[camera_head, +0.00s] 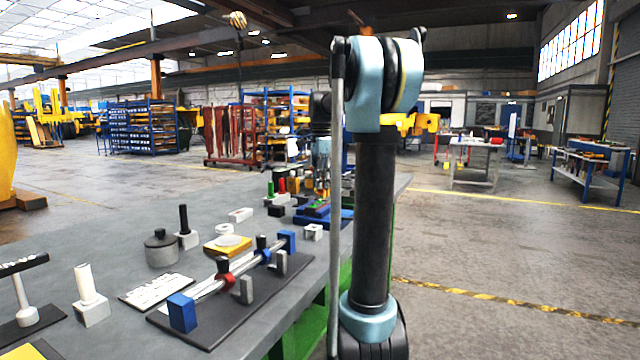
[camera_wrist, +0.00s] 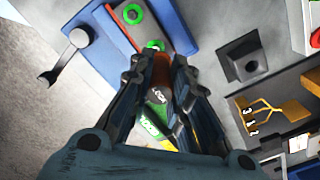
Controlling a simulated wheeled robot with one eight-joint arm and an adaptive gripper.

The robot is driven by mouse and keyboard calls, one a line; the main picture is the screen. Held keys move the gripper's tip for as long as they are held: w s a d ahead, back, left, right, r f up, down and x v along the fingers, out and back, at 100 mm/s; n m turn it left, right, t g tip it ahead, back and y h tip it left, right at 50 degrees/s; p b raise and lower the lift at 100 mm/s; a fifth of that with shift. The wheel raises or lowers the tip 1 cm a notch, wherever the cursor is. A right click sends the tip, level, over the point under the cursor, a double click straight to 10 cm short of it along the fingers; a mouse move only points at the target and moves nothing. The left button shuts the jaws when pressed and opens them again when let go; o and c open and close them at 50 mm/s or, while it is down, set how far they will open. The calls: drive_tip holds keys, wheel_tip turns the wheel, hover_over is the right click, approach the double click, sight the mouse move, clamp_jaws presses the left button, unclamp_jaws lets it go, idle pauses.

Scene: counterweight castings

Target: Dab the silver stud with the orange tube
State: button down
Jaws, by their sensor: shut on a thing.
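My gripper (camera_wrist: 160,75) is shut on a tube (camera_wrist: 161,68) with an orange-brown end, a dark body and a green label with lettering. The fingers hide its sides. Its end points at a blue fixture (camera_wrist: 185,37) with an orange-red strip. A grey, silver-looking stud (camera_wrist: 133,13) sits inside a green ring on this fixture. A second green ring (camera_wrist: 154,45) lies close to the tube's end; I cannot tell whether they touch. In the head view, my gripper (camera_head: 322,190) is over the far end of the bench, by the blue fixture (camera_head: 318,214), and is too small to read clearly.
A dark lever with a pale knob (camera_wrist: 79,38) projects from the fixture's left side. A black socket block (camera_wrist: 244,62) and a tray with yellow hooks (camera_wrist: 262,114) lie to the right. Nearer on the bench (camera_head: 125,255) are a rod assembly (camera_head: 215,284) and a grey lidded pot (camera_head: 162,250).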

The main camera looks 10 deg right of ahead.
drive_tip(key=shift+r, duration=2.95)
